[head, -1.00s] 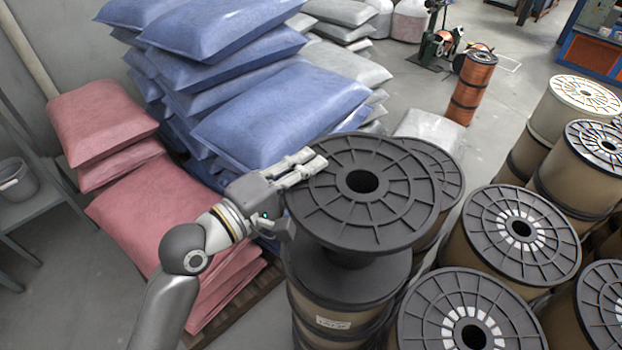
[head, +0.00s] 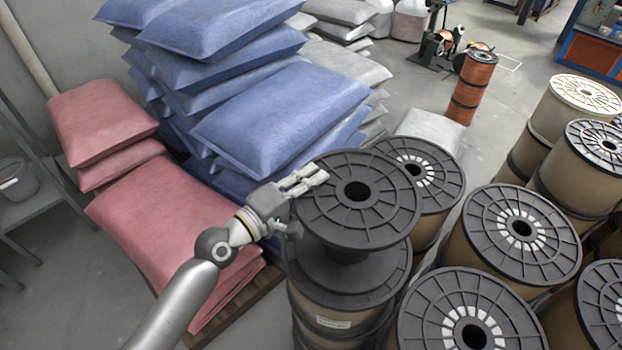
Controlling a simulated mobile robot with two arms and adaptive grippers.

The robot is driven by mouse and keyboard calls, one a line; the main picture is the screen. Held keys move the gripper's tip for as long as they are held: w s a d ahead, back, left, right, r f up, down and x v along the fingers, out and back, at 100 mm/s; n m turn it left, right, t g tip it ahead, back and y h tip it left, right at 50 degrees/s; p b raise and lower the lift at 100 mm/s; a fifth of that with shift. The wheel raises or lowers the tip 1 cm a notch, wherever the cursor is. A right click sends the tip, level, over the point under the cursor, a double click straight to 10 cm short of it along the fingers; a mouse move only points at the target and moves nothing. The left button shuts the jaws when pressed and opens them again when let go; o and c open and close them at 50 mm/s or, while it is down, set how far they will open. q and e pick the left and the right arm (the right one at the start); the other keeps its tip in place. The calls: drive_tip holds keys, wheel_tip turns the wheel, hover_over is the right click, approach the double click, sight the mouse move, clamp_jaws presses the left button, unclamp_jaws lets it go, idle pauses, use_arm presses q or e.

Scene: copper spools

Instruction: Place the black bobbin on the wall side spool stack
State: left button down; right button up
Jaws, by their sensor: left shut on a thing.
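The black bobbin (head: 385,219) is an empty black spool with a spoked upper flange and a round centre hole. It is over the spool stack (head: 330,315) nearest my left arm, tan-wrapped with a white label. The bobbin's lower part merges with the black top of that stack, so I cannot tell whether they touch. My left gripper (head: 304,181) is shut on the left edge of the bobbin's upper flange. My right gripper is not in view.
Other wound spools stand close by, one (head: 437,190) just behind and several (head: 525,238) to the right. Blue sacks (head: 275,115) and red sacks (head: 165,215) are piled at the left. A copper spool (head: 472,85) stands farther back on open floor.

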use_arm(q)
drive_tip(key=shift+r, duration=0.1)
drive_tip(key=c, duration=1.9)
unclamp_jaws()
drive_tip(key=shift+f, duration=0.2)
drive_tip(key=o, duration=0.4)
drive_tip(key=shift+o, duration=0.2)
drive_tip(key=shift+s, duration=0.1)
drive_tip(key=shift+r, duration=0.2)
drive_tip(key=shift+s+a+f, duration=0.15)
drive_tip(key=shift+a, duration=0.05)
drive_tip(key=b+v, duration=0.4)
drive_tip(key=v, duration=0.7)
drive_tip(key=shift+s+a, duration=0.15)
drive_tip(key=shift+s, duration=0.05)
